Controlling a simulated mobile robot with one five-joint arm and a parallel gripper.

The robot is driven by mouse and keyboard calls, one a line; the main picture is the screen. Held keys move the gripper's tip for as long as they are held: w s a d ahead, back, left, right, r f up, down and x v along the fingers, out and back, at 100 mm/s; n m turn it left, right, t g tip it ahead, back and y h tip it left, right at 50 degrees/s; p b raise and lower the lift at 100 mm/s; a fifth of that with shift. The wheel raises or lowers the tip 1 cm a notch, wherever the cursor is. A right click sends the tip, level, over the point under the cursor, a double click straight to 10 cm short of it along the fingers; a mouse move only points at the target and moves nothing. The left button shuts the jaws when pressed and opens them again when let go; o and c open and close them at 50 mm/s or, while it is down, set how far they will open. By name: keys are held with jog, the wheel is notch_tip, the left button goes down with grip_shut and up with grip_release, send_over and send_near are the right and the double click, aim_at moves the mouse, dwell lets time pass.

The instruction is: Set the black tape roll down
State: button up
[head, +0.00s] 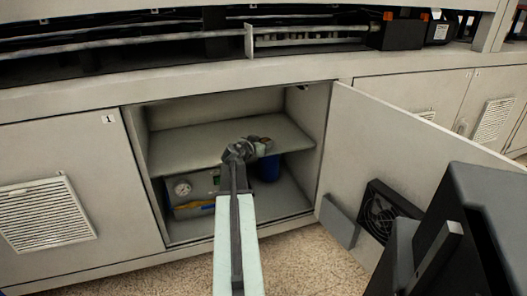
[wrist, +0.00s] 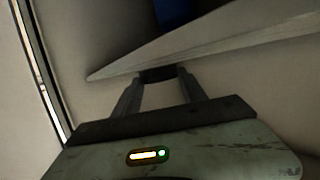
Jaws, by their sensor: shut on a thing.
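My gripper (head: 262,146) reaches into the open cabinet at the height of its middle shelf (head: 190,145), near the shelf's front edge. In the wrist view my gripper (wrist: 157,78) has its two fingers shut on a small dark thing, the black tape roll (wrist: 158,74), of which only a sliver shows between the fingertips. The pale shelf edge (wrist: 215,42) runs right by the fingertips. I cannot tell whether the roll touches the shelf. In the head view the roll is not clearly made out behind my wrist.
Below the shelf stand a blue cylinder (head: 269,168) and a grey box with a round gauge (head: 182,188). The cabinet door (head: 350,150) hangs open on the right. The shelf's left part is bare. A closed vented door (head: 60,180) is at left.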

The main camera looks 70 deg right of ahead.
jog(key=shift+f, duration=0.25)
jog(key=o, duration=1.4)
jog(key=shift+c, duration=0.2)
jog(key=shift+a+r, duration=0.2)
jog(key=shift+a, duration=0.2)
jog(key=w+a+p, duration=0.1)
jog(key=a, duration=0.6)
jog(key=shift+r, duration=0.35)
